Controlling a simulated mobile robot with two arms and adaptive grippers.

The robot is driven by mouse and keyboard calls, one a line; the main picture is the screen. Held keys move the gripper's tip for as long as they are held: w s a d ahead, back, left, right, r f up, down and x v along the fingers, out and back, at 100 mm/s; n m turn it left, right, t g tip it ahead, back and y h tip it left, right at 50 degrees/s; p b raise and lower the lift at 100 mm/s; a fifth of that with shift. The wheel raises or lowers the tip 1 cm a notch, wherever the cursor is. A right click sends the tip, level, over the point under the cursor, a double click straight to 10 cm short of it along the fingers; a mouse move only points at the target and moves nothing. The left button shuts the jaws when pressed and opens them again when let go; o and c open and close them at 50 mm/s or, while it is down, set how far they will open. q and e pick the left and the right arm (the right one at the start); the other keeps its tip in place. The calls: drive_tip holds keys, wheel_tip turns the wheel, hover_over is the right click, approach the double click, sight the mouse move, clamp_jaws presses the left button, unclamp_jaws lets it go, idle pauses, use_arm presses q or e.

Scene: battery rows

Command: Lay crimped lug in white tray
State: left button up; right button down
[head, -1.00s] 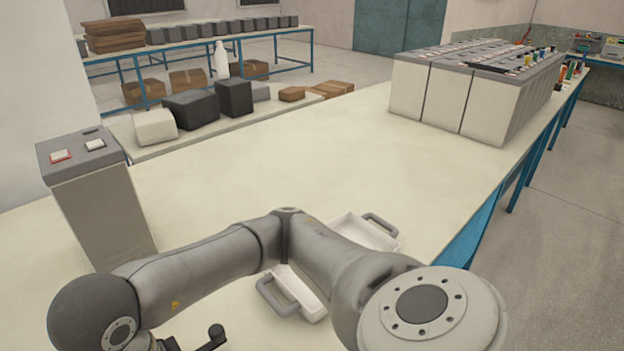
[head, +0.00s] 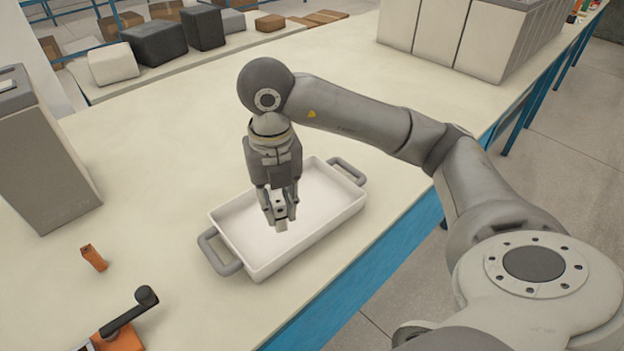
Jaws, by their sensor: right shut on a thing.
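The white tray (head: 335,226) lies on the cream table, with a grey handle at each end. My right gripper (head: 280,222) points down over the tray's interior. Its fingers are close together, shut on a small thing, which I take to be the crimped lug. The fingers hide most of it, so its shape is not clear. The exact gap between the fingertips and the tray floor is hard to tell. The visible tray floor is bare. My left gripper is not in view.
A small orange-brown piece (head: 93,258) lies on the table at left. A black-handled tool (head: 130,312) with an orange-brown part is at lower left. A grey case (head: 45,165) stands at the left; pale battery cases (head: 440,38) stand at the back right. The table between is clear.

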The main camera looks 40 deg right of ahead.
drive_tip(key=w+d+f+p, duration=0.1)
drive_tip(key=w+d+f, duration=0.2)
drive_tip(key=f, duration=0.1)
drive_tip(key=w+d+f+p, duration=0.1)
drive_tip(key=w+d+f, duration=0.2)
drive_tip(key=w+f, duration=0.1)
drive_tip(key=w+d+f+p, duration=0.1)
drive_tip(key=w+d+f, duration=0.2)
drive_tip(key=f, duration=0.1)
drive_tip(key=shift+w+f, duration=0.15)
drive_tip(key=shift+f, duration=0.3)
drive_tip(key=shift+f, duration=0.2)
drive_tip(key=c, duration=1.3)
unclamp_jaws()
drive_tip(key=shift+r, duration=0.15)
